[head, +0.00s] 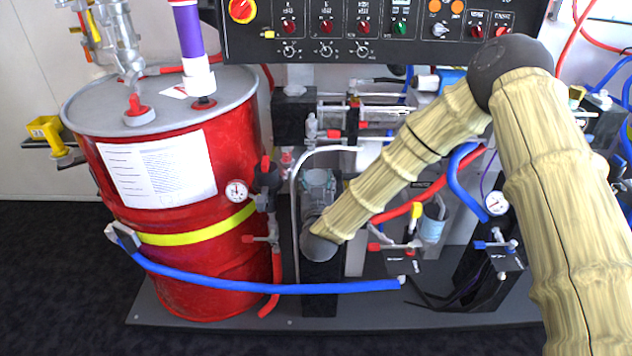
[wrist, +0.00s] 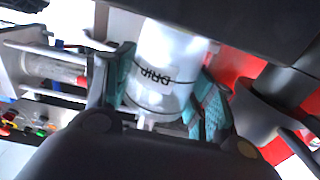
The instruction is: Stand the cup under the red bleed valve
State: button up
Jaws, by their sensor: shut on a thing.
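A white cup (wrist: 172,52) with a dark line and the word DRIP, upside down in the picture, fills the middle of the wrist view. My gripper (wrist: 162,92) is shut on it, with a teal pad against each side. In the head view my pale-sleeved arm comes down from the right and ends in front of the dark stand beside the drum; I cannot make out the fingers or the held cup there. Several red-handled valves show, among them one at the upper middle (head: 333,134) and one beside the drum (head: 260,239). I cannot tell which is the bleed valve.
A red drum (head: 215,270) stands at left, its red also in the wrist view. A blue hose (head: 270,288) crosses low in front. A control panel (head: 370,30) hangs above. Pipes and a gauge (head: 496,203) crowd the right. The dark floor (head: 50,270) is clear at left.

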jog(key=shift+f, duration=0.15)
jog(key=o, duration=0.9)
jog(key=shift+o, duration=0.2)
jog(key=shift+s, duration=0.1)
jog(key=s, duration=1.2)
jog(key=shift+d, duration=0.15)
